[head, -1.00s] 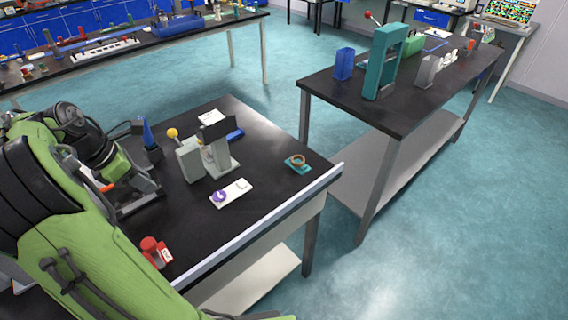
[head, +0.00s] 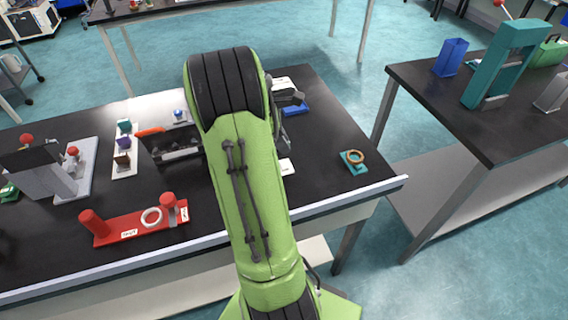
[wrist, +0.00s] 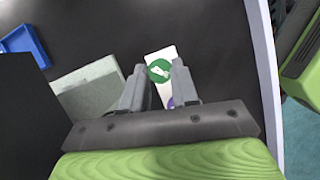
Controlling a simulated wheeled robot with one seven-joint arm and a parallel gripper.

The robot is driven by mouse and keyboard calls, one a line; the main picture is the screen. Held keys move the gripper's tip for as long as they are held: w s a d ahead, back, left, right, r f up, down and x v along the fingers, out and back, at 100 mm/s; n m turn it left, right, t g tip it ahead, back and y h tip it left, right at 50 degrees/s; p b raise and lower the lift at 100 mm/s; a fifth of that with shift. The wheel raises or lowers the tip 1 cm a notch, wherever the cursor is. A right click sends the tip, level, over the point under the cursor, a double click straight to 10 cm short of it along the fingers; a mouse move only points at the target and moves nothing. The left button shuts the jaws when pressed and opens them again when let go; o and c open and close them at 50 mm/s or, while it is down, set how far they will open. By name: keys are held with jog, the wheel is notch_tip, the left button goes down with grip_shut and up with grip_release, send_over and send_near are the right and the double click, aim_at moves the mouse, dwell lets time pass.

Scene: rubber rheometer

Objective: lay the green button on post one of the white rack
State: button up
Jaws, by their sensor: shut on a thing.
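In the wrist view the green button (wrist: 159,70) is between the two fingertips of my gripper (wrist: 160,72), which is shut on it. A pale mark shows on the button's face. The white rack (wrist: 167,53) is directly beneath, and a purple button (wrist: 171,102) shows at its near end, partly covered by a finger. I cannot tell whether the green button touches a post or is above it.
A grey block (wrist: 90,88) and a blue tray (wrist: 22,45) are left of the gripper in the wrist view. A teal pad with a ring (head: 353,161) lies to the right. A red rack (head: 130,226) and a white rack with small blocks (head: 124,160) stand left.

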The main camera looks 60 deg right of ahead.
aim_at(286, 164)
notch_tip(286, 164, down, 6)
jog(key=shift+f+b, duration=0.25)
jog(key=shift+b, duration=0.75)
jog(key=shift+w+r, duration=0.1)
jog(key=shift+r, duration=0.05)
jog(key=shift+a, duration=0.1)
jog(key=o, duration=1)
